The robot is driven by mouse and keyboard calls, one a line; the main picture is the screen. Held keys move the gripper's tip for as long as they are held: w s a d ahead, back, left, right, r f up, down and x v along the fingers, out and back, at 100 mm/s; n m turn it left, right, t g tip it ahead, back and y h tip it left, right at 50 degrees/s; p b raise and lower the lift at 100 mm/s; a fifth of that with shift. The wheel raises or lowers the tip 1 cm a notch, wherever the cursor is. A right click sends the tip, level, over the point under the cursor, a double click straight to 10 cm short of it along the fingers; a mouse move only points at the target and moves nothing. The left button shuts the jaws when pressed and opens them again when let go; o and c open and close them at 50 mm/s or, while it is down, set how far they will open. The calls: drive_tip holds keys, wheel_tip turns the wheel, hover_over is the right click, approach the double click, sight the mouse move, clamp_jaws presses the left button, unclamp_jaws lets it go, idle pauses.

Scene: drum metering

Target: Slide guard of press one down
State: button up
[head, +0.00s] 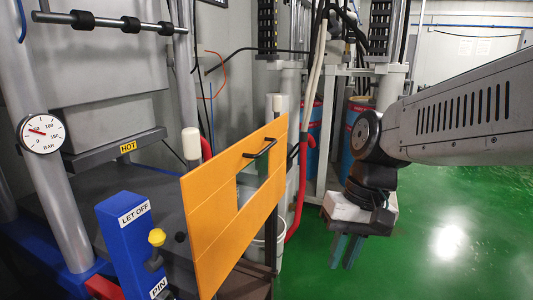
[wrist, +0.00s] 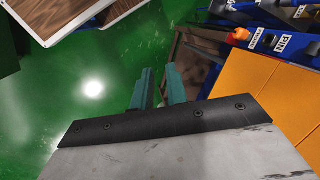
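Part of the orange panel (wrist: 262,85) also shows at the right of the wrist view. My gripper (head: 344,262) hangs to the right of the guard, apart from it, fingers pointing down. In the wrist view its two teal fingers (wrist: 160,78) stand apart with nothing between them.
A blue post (head: 130,245) labelled LET OFF and PIN, with a yellow knob (head: 156,237), stands left of the guard. A pressure gauge (head: 41,134) is at far left. Blue-and-red drums (head: 357,120) stand behind. Green floor (head: 440,240) is clear at right.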

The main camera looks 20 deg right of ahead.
drive_tip(key=w+a+m+t+y, duration=0.15)
drive_tip(key=w+y, duration=0.25)
drive_tip(key=w, duration=0.4)
drive_tip(key=m+t+y, duration=0.5)
drive_tip(key=t, duration=0.5)
approach(270, 147)
drive_tip(key=x, duration=0.3)
drive_tip(key=shift+n+g, duration=0.25)
drive_tip(key=shift+n, duration=0.1)
drive_tip(key=x, duration=0.7)
drive_tip(key=shift+w+a, duration=0.15)
drive_tip(key=shift+w, duration=0.15)
clamp_jaws()
